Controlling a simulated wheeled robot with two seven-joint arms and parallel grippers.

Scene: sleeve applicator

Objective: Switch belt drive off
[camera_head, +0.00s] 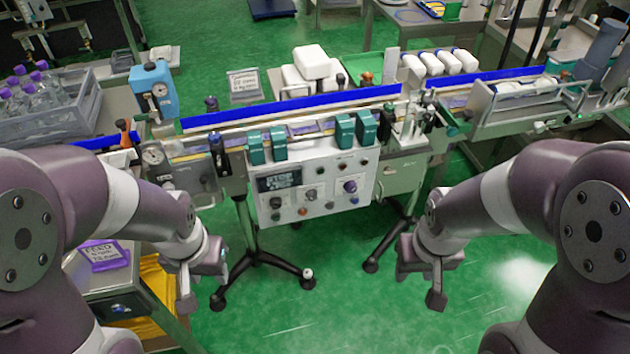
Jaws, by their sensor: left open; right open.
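The control panel (331,206) is a pale box on the front of the conveyor (290,122), in the middle of the view. It carries a dark display (279,181) with light lettering, a large dark knob (350,186), and several smaller knobs and buttons, some red. Their labels are too small to read, so I cannot tell which one is the belt drive switch. My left gripper (187,296) hangs open and empty, below and left of the panel. My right gripper (421,283) hangs open and empty, below and right of the panel. Both are apart from it.
A grey crate of purple-capped bottles (40,92) stands at left. Dark stand legs (262,262) spread below; the green floor between my grippers is otherwise clear.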

